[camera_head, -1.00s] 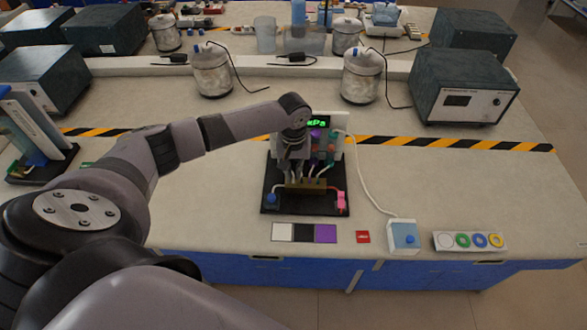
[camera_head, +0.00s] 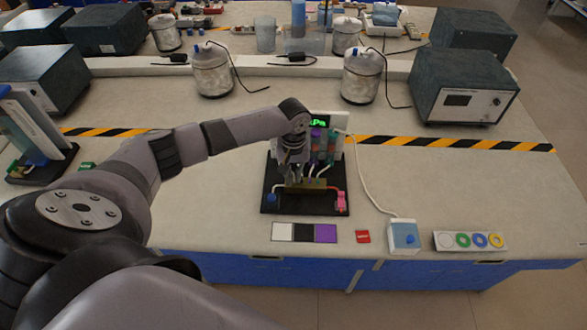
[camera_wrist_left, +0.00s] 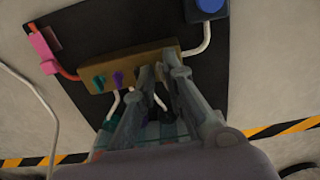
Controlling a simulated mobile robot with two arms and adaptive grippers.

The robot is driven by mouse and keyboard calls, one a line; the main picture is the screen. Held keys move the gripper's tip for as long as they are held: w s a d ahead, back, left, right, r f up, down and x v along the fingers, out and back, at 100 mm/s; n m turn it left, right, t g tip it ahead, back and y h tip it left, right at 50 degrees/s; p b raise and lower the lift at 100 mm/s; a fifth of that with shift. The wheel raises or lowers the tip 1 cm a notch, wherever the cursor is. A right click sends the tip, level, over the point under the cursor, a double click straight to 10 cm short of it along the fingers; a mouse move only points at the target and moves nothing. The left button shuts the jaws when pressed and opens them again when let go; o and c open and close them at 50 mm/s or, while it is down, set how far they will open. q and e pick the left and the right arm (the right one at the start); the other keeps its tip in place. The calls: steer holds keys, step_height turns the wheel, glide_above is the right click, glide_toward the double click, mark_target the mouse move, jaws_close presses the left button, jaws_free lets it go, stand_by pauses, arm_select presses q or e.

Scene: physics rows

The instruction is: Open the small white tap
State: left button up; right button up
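A black board (camera_head: 312,208) on the bench carries a brass manifold (camera_head: 318,184) with small coloured taps and white tubes. In the left wrist view the manifold (camera_wrist_left: 125,66) shows a teal tap (camera_wrist_left: 99,81) and a purple tap (camera_wrist_left: 118,79). My left gripper (camera_head: 293,180) points down at the manifold's left part in the head view. The small white tap cannot be made out; the fingers cover that stretch. Whether they touch or hold anything cannot be told. My right gripper is out of view.
A lit display (camera_head: 318,123) stands behind the board. A blue knob (camera_head: 271,198) and a pink clip (camera_head: 341,200) sit at its front corners.

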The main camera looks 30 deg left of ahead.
arm_select(q)
steer(key=shift+f, duration=0.3)
steer(key=shift+r+p, duration=0.3)
steer(key=shift+p, duration=0.4)
steer(key=shift+c, duration=0.5)
